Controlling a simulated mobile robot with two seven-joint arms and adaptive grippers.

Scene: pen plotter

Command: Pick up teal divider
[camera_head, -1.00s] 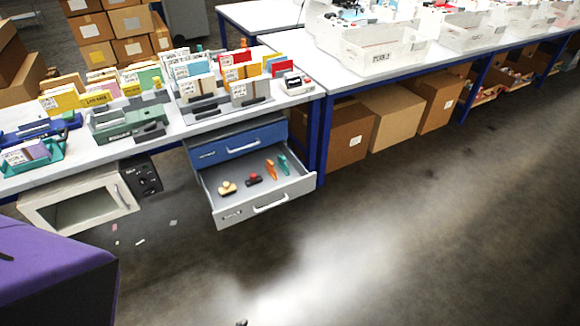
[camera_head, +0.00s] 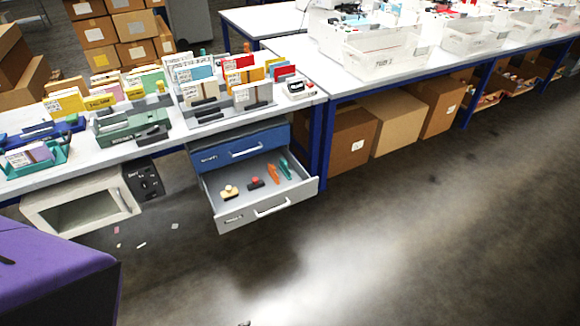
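A slim teal tool (camera_head: 285,168) lies in the open drawer (camera_head: 222,199) under the table, at its right back. It may be the teal divider, but it is too small to be sure. A similar orange tool (camera_head: 272,174) lies just left of it. Neither gripper shows clearly in view. A tiny dark tip at the bottom edge is too small to identify.
A red-topped dark stamp (camera_head: 256,183) and a tan-topped one (camera_head: 229,191) lie in the drawer. A closed blue drawer (camera_head: 238,149) is above it. Card sorters (camera_head: 228,107) crowd the tabletop. A white oven-like box (camera_head: 82,205) stands left.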

